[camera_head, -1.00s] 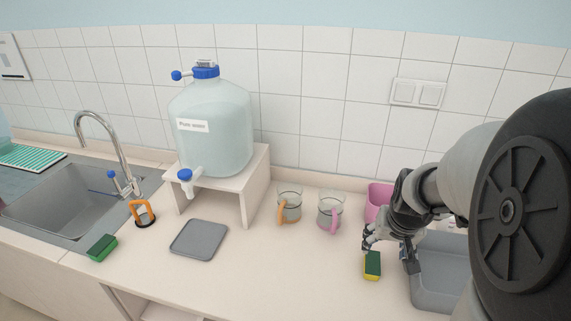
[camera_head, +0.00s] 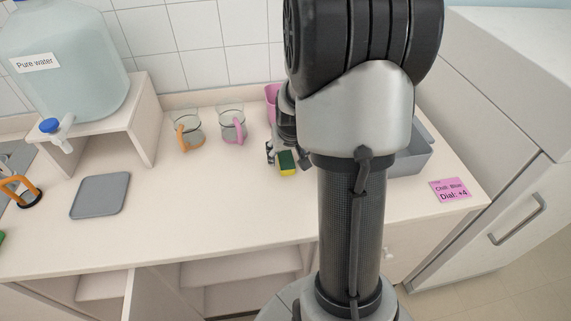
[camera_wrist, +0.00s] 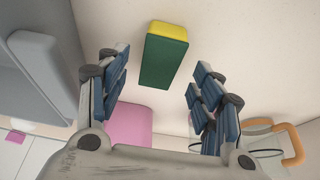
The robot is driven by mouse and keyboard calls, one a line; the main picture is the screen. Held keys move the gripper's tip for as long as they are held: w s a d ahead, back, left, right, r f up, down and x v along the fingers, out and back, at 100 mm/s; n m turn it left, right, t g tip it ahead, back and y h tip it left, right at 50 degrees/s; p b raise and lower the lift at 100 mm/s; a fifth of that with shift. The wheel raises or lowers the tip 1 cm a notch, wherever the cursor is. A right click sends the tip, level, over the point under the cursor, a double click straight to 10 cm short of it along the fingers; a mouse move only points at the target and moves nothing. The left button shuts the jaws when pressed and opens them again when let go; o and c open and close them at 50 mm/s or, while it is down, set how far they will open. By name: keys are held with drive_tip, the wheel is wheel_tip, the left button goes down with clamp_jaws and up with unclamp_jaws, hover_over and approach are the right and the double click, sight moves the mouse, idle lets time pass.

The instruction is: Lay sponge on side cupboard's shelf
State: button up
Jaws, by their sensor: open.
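A green and yellow sponge (camera_head: 287,162) lies on the counter in front of the pink container. In the wrist view the sponge (camera_wrist: 165,57) shows its green face and a yellow edge, between and beyond the finger lines. My gripper (camera_wrist: 160,92) is open and empty, its two fingers on either side of the sponge's line. In the head view my gripper (camera_head: 278,152) is close to the sponge and partly hidden by my arm. Under the counter, an open cupboard shows a shelf (camera_head: 235,268), and another shelf (camera_head: 103,285) shows farther left. I cannot tell which is the side cupboard.
A pink-handled beaker (camera_head: 232,124) and an orange-handled beaker (camera_head: 187,130) stand left of my gripper. A grey tray (camera_head: 100,196) lies farther left. A grey basin (camera_head: 412,160) is right of my arm. A white cabinet (camera_head: 535,185) stands right. The front counter is clear.

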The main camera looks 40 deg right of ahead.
sight(286, 160)
drive_tip(key=x, duration=0.2)
drive_tip(key=shift+w+d+f+b, duration=0.1)
drive_tip(key=shift+w+f+b, duration=0.05)
drive_tip(key=shift+f+b, duration=0.25)
drive_tip(key=shift+r, duration=0.1)
drive_tip(key=c, duration=0.9)
wheel_tip(286, 160, up, 20)
drive_tip(key=p, duration=0.7)
